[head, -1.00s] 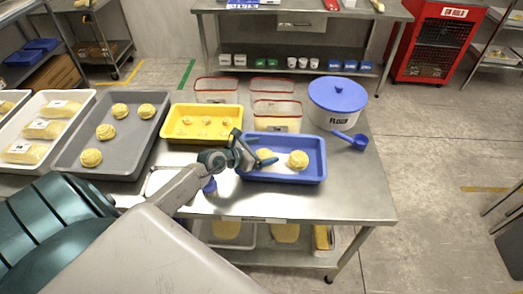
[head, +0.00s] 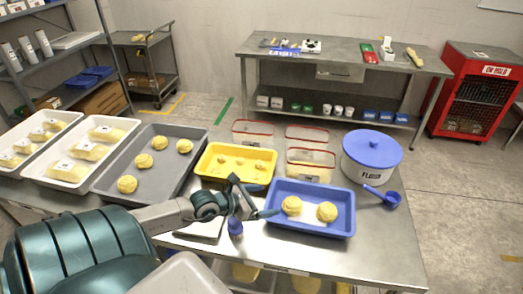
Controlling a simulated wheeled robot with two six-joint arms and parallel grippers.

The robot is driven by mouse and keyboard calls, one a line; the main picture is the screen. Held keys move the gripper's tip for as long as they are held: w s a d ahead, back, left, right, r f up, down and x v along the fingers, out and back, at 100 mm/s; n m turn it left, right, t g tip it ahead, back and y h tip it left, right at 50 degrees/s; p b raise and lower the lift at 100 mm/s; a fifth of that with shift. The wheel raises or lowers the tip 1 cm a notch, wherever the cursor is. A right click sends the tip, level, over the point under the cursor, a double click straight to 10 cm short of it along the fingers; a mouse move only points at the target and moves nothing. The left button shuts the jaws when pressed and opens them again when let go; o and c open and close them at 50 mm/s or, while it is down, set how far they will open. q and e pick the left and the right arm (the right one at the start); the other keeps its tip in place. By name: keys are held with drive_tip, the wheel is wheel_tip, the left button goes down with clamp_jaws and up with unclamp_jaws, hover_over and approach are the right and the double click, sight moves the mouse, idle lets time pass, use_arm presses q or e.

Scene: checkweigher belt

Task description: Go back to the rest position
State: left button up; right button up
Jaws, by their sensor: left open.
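My left gripper (head: 254,202) is open and empty. Its fingers are at the left rim of the blue tray (head: 338,234), pointing toward it, and just in front of the yellow tray (head: 208,165). Two round dough pieces lie in the blue tray, one on the left (head: 291,205) and one on the right (head: 327,211). The left gripper is apart from both. My right gripper is not in view.
A grey tray (head: 187,132) with several dough balls and white trays (head: 57,177) with wrapped loaves stand left. Clear red-rimmed containers (head: 311,157), a flour tub (head: 370,152) and a blue scoop (head: 390,198) stand behind and right. The table's front right (head: 390,255) is clear.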

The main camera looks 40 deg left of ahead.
use_arm(q)
drive_tip(key=shift+s+r, duration=0.1)
drive_tip(key=shift+s, duration=0.2)
idle(0.4)
